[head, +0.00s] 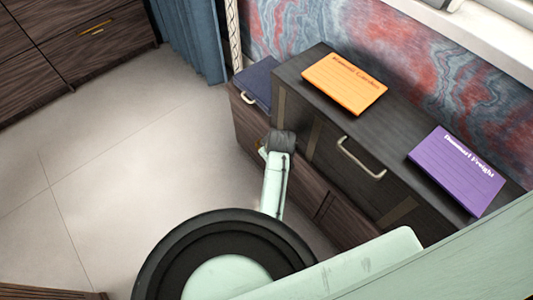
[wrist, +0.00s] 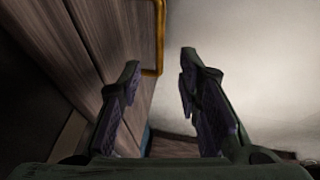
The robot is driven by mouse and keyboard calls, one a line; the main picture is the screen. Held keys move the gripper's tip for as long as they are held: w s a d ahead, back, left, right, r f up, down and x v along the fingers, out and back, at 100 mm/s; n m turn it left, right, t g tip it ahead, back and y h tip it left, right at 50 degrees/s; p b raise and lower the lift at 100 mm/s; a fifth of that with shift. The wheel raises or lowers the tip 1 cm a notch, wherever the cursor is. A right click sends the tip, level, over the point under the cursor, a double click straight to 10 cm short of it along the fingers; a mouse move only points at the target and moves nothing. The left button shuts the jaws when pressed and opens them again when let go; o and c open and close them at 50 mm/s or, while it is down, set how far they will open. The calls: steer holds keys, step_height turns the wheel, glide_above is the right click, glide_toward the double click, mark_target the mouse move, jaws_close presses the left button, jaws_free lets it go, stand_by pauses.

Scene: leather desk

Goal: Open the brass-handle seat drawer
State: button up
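The seat drawer's dark wood-grained front (wrist: 118,40) fills the left of the wrist view. Its brass handle (wrist: 156,38) is a thin bar along that front, near the top centre. My gripper (wrist: 160,75) is open, with a finger on each side and nothing held. The handle shows beyond the fingertips, roughly between them in the picture; I see no contact. In the head view my pale green arm reaches the low wooden bench (head: 325,205). The arm's dark end hides most of the handle there.
A dark case (head: 320,110) with a silver handle (head: 360,160) stands on the bench. On it lie an orange pad (head: 345,84) and a purple pad (head: 458,172). The pale floor (head: 130,150) is clear.

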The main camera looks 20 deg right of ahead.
steer(key=x, duration=0.8)
steer(key=shift+w+f, duration=0.15)
steer(key=shift+w, duration=0.05)
steer(key=shift+c, duration=0.5)
jaws_close()
